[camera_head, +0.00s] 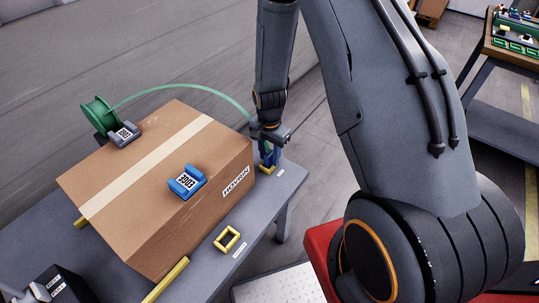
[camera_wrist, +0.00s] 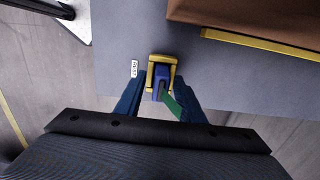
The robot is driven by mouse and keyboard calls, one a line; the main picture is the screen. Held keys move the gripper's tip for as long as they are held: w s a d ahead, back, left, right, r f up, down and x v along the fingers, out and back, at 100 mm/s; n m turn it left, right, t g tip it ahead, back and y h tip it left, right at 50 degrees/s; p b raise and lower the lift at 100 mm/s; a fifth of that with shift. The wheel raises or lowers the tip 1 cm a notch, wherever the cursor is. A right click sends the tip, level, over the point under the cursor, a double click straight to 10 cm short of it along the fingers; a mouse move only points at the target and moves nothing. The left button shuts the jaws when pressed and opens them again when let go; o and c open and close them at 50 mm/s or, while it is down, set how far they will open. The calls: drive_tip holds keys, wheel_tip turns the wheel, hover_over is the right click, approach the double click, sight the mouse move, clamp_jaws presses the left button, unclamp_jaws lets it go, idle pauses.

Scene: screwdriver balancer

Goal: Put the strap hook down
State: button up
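The strap hook (camera_wrist: 161,76) is a small blue piece with the green strap (camera_wrist: 178,107) on it. It sits at a yellow holder (camera_wrist: 152,60) by a "REST" label on the table; whether it bears fully on the holder is not clear. My gripper (camera_wrist: 157,78) is over it, its blue fingers apart on either side with a gap visible at the left. In the head view my gripper (camera_head: 270,138) is just beyond the box's right corner, partly hiding the hook. The strap (camera_head: 180,87) arcs from a green reel (camera_head: 98,114) over the box to the hook.
A large cardboard box (camera_head: 125,205) fills much of the table (camera_head: 285,178), close to my gripper. A blue edge protector (camera_head: 187,182) and a grey one (camera_head: 124,135) lie on it. A yellow square holder (camera_head: 228,239) is empty at the front.

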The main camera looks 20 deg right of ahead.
sight(269, 153)
wheel_tip(269, 153, up, 12)
drive_tip(key=b, duration=0.2)
drive_tip(key=s+r+n, duration=1)
drive_tip(key=s+r, duration=0.2)
drive_tip(key=s, duration=0.5)
drive_tip(key=shift+r+n, duration=0.2)
drive_tip(key=shift+n, duration=0.2)
drive_tip(key=shift+o, duration=0.5)
